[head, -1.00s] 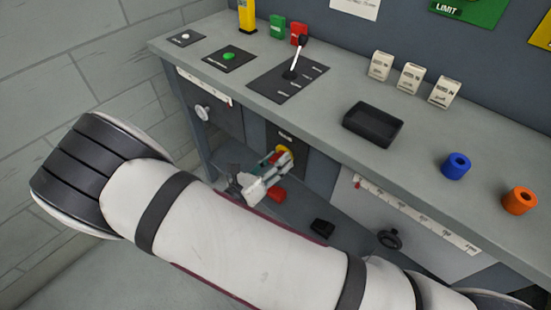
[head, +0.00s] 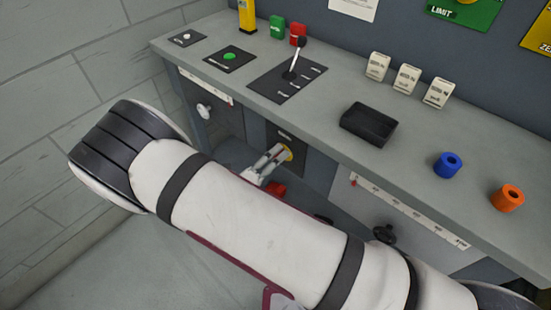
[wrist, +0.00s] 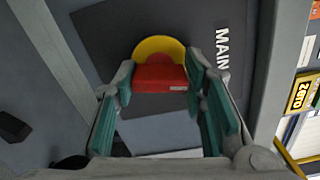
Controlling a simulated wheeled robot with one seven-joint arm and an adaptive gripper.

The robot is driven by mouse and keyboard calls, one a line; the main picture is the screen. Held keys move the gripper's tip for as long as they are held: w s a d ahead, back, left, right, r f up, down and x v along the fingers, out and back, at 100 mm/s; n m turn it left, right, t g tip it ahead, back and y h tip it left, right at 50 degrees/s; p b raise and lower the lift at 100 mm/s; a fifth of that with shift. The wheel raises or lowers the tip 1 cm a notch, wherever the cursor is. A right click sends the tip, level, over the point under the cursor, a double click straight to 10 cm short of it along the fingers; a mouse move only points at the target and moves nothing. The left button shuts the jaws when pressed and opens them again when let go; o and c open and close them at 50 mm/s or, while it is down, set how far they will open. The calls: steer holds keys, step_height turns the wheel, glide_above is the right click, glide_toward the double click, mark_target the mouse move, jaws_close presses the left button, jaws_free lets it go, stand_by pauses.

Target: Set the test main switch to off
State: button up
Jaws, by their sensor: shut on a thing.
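The main switch is a red handle (wrist: 160,78) on a round yellow plate (wrist: 158,48), set in a dark panel marked MAIN in the wrist view. The handle lies straight across the wrist picture. My gripper also shows in the head view (head: 277,157), against the switch. No off mark is readable.
On the bench (head: 210,90) stand a lever (head: 293,62) on a dark plate, a black tray (head: 368,124), a blue ring (head: 447,165) and an orange ring (head: 507,198). A black knob (head: 385,234) sits on the front. A red object (head: 276,188) lies below my gripper.

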steer(key=shift+n, duration=1.2)
steer(key=shift+a, duration=0.1)
steer(key=o, duration=1.2)
steer(key=shift+c, duration=0.2)
steer(key=v, duration=1.2)
